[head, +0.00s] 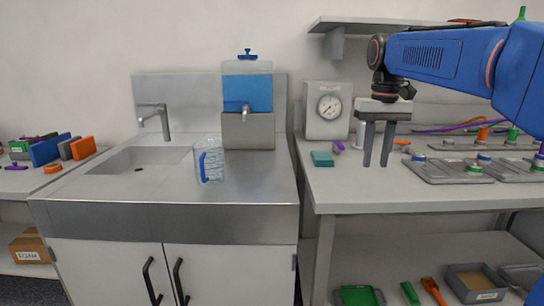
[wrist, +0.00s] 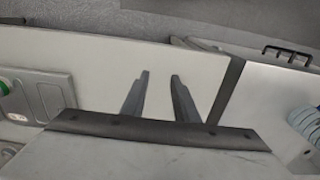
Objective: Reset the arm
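My gripper (head: 376,163) hangs from the blue arm at the right of the head view, pointing down over the left part of the right-hand bench (head: 350,193). Its two dark fingers are parallel with a gap between them and nothing in it. In the wrist view the gripper (wrist: 158,80) shows the same gap, with pale bench top beyond it.
A ribbed clear jug (head: 211,165) with a blue handle stands on the steel sink counter (head: 245,185). Behind it is a blue-filled dispenser (head: 247,92).

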